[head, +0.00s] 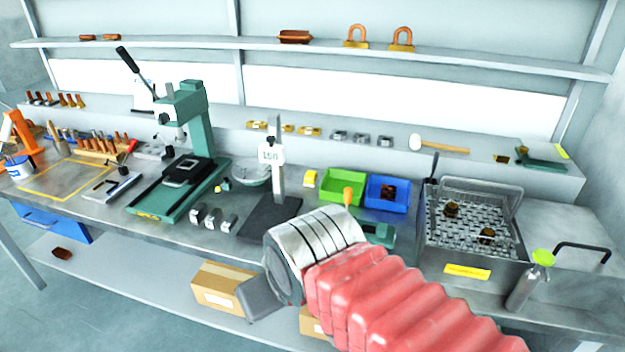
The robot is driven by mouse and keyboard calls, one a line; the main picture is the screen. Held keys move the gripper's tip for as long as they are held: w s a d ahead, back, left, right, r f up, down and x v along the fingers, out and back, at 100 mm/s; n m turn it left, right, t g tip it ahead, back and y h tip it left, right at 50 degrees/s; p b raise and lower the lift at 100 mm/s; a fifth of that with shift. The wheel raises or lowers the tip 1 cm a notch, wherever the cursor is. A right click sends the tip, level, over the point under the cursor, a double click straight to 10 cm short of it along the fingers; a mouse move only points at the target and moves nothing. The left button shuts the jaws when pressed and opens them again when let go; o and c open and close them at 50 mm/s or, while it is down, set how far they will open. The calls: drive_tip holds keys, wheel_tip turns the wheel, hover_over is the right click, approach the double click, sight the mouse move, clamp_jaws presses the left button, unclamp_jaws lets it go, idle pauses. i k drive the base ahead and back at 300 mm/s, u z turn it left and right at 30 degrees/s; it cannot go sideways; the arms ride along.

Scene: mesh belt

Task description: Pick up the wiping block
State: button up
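I cannot pick out the wiping block for certain. A small yellow block (309,180) stands on the bench left of the green bin and may be it. My arm reaches in from the lower right, with a red ribbed sleeve and a silver banded wrist. The wrist hides part of the bench's front edge. One grey finger of my gripper (262,298) shows below the bench edge, in front of the lower shelf. The other finger is hidden, so the opening cannot be seen. Nothing held is visible.
A green bin (343,185) and a blue bin (387,194) stand behind my wrist. A height gauge (272,165) and a green press (190,130) stand to the left. A metal mesh basin (470,225) and a spray bottle (530,282) are at right. Cardboard boxes (222,287) sit below.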

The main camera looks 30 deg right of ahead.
sight(311, 178)
drive_tip(key=z, duration=0.05)
drive_tip(key=i, duration=1)
drive_tip(key=u, duration=0.05)
